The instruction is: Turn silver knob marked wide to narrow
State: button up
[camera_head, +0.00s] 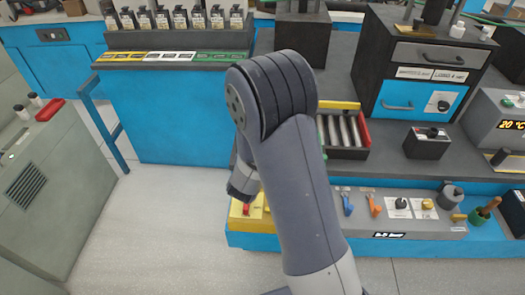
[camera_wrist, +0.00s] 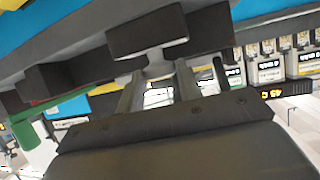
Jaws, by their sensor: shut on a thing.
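A silver knob (camera_head: 401,203) sits on a white label plate on the low grey panel at the front right. Another dark-and-silver knob (camera_head: 443,105) sits on a white plate on the blue cabinet front. The labels are too small to read, so I cannot tell which says wide to narrow. In the head view my arm hides its fingertips. In the wrist view my gripper (camera_wrist: 158,95) has two grey fingers closed about a pale grey piece (camera_wrist: 155,64) below a dark block. I cannot tell for sure what that piece is.
The low panel also bears blue and orange levers (camera_head: 347,204) and a brass knob (camera_head: 428,204). A tray of silver cylinders (camera_head: 365,153) stands behind my arm. A temperature display (camera_head: 512,125) is at right. Floor at the front left is clear.

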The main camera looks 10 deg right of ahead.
jog(key=m+h+p, duration=0.1)
jog(key=m+g+h+p, duration=0.2)
jog(key=shift+w+a+r, duration=0.15)
jog(key=shift+w+a, duration=0.1)
jog(key=shift+a, duration=0.1)
jog(key=shift+w+m+g+h+p, duration=0.15)
jog(key=shift+m+g+h+p, duration=0.7)
jog(key=shift+m+g+h, duration=0.45)
jog(key=shift+a, duration=0.1)
jog(key=o, duration=0.7)
jog(key=shift+f+t, duration=0.25)
jog(key=shift+t, duration=0.05)
